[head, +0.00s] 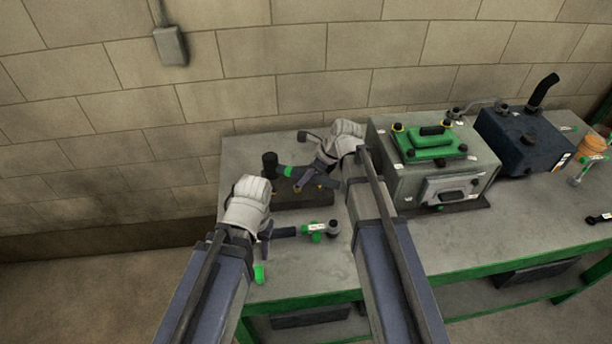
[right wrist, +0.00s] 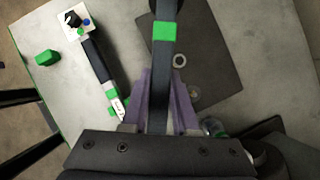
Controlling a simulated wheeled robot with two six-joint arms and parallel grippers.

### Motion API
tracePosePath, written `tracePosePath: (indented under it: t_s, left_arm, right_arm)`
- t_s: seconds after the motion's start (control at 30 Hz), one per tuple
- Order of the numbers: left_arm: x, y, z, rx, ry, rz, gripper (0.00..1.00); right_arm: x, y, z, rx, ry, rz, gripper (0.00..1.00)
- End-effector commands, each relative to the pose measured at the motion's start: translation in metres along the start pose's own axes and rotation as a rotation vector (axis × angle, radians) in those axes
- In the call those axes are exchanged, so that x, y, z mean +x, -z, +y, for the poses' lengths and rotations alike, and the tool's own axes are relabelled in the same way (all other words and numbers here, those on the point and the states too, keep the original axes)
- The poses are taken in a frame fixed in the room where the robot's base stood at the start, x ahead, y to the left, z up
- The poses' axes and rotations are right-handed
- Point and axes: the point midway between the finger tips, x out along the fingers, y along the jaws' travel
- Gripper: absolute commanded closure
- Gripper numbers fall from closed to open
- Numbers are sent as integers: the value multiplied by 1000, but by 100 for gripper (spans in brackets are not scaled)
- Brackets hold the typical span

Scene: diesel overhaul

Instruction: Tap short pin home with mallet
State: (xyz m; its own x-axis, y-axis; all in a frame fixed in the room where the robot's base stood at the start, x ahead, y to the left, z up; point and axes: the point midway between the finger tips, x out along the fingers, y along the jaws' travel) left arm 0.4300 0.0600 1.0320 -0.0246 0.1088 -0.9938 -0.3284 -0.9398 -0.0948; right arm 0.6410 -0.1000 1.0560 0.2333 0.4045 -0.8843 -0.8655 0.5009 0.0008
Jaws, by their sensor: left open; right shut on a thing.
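My right gripper (head: 318,172) is shut on the mallet's dark handle, just behind its green band (head: 287,171). The mallet's black head (head: 270,164) is over the left end of a dark plate (head: 292,201) on the bench. In the right wrist view the mallet handle (right wrist: 164,60) runs up between the fingers (right wrist: 160,85), and the head is out of frame. The plate (right wrist: 212,45) shows a pale ring (right wrist: 180,61) beside the handle. I cannot make out the short pin. My left gripper (head: 266,232) is open, low by the bench's left side, near another green-banded tool.
The green-banded tool (head: 315,230) lies in front of the plate. A green block (head: 259,274) is at the front left edge. A grey housing with a green top (head: 430,143) and a dark box (head: 525,140) stand to the right. The front middle bench is clear.

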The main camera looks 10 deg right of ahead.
Motion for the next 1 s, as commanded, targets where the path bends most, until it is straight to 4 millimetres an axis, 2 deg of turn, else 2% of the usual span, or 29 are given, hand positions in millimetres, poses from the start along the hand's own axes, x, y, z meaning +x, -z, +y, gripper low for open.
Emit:
tracePosePath:
  t_s: [0.03,0.2,0.57,1.0]
  left_arm:
    - [13,1,1,0,0,0,50]
    - [25,2,2,-1,0,0,50]
    - [21,1,2,-1,0,0,50]
    - [27,2,3,-1,0,0,50]
  right_arm:
    - [12,6,0,0,0,-1,100]
    - [22,12,0,0,0,-1,100]
    - [19,9,0,-1,0,-1,100]
    - [24,12,0,-1,0,-1,100]
